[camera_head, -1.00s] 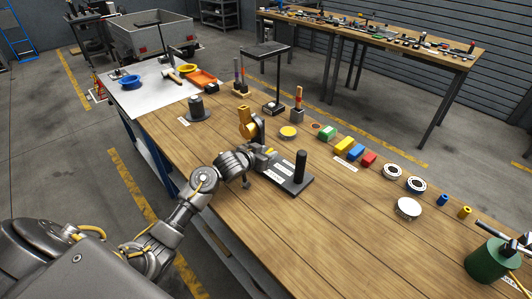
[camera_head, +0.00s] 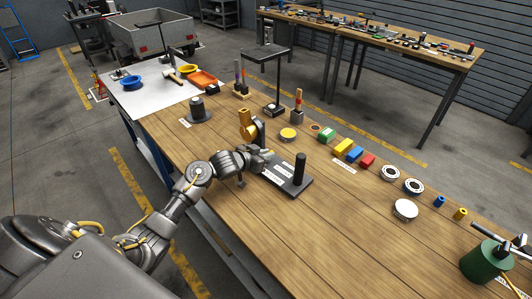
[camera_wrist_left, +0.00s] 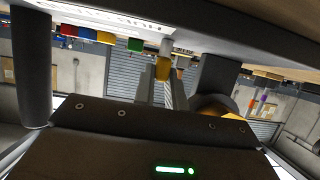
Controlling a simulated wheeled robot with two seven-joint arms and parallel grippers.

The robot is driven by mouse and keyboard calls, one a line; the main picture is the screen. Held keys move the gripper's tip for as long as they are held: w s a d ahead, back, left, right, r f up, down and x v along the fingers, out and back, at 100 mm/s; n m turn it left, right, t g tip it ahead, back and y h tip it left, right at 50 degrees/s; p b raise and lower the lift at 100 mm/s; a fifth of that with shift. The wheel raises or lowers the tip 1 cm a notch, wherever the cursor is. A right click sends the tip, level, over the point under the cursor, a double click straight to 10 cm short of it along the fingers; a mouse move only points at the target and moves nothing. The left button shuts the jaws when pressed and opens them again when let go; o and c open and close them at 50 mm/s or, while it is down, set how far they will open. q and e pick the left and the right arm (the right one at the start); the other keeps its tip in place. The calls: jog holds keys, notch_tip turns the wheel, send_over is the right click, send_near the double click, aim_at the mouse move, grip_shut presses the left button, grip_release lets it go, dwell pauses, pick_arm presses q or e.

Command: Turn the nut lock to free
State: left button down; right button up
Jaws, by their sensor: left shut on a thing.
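A dark base plate (camera_head: 291,184) with white labels and an upright black post (camera_head: 299,169) lies on the wooden bench; I take it as the nut lock's fixture. My left gripper (camera_head: 268,158) is at the plate's far left end and hides what it holds in the head view. In the left wrist view, the fingers (camera_wrist_left: 162,88) are closed around a small yellow piece (camera_wrist_left: 162,68), with a pale grey stem (camera_wrist_left: 166,47) beside it. The black post (camera_wrist_left: 31,65) shows at the left there. How far the piece is turned cannot be told. My right gripper is not seen.
A gold and black stand (camera_head: 247,125) is just behind my left gripper. A yellow disc (camera_head: 288,134), coloured blocks (camera_head: 347,148) and black-and-white rings (camera_head: 413,186) line the bench's far side. A green canister (camera_head: 484,262) is at the lower right. The front bench boards are clear.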

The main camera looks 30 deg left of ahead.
pick_arm(q)
jog(key=c, duration=1.4)
grip_release()
jog(key=shift+c, duration=0.2)
jog(key=shift+s, duration=0.1)
jog(key=v, duration=1)
jog(key=shift+s+a, duration=0.15)
jog(key=shift+s, duration=0.15)
